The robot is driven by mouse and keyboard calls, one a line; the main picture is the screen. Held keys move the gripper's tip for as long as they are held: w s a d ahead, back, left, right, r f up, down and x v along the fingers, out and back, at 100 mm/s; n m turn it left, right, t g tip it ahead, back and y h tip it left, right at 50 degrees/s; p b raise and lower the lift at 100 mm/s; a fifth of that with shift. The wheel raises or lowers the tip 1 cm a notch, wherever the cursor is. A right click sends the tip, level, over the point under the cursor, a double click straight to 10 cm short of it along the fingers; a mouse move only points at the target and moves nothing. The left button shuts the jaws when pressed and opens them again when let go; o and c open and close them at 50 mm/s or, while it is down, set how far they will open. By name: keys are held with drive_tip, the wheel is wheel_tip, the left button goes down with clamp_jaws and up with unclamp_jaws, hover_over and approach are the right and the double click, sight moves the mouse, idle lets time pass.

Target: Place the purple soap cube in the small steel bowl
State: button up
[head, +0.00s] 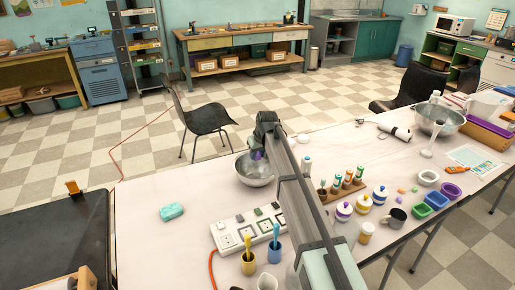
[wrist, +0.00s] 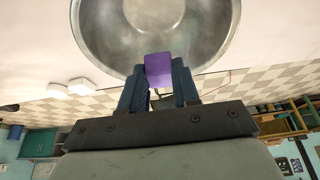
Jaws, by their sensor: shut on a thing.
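The small steel bowl (head: 252,181) stands on the white table beside my arm in the head view. It also fills the upper middle of the wrist view (wrist: 108,30). My gripper (head: 259,150) is at the bowl, by its far side in the head view. The purple soap cube (wrist: 158,67) is held between its two fingers, over the bowl's rim in the wrist view. In the head view only a small purple patch of the cube (head: 257,155) shows. I cannot tell its exact height over the bowl. The bowl looks empty in the wrist view.
A power strip (head: 240,232), cups with brushes and a teal soap bar (head: 172,211) are near the bowl. Bottles, lidded jars, moulds and a larger steel bowl (head: 437,121) stand to the right. The table left of the bowl is mostly clear.

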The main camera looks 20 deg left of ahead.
sight(258, 159)
drive_tip(key=shift+f, duration=2.15)
drive_tip(key=o, duration=1.1)
drive_tip(key=shift+r, duration=3.5)
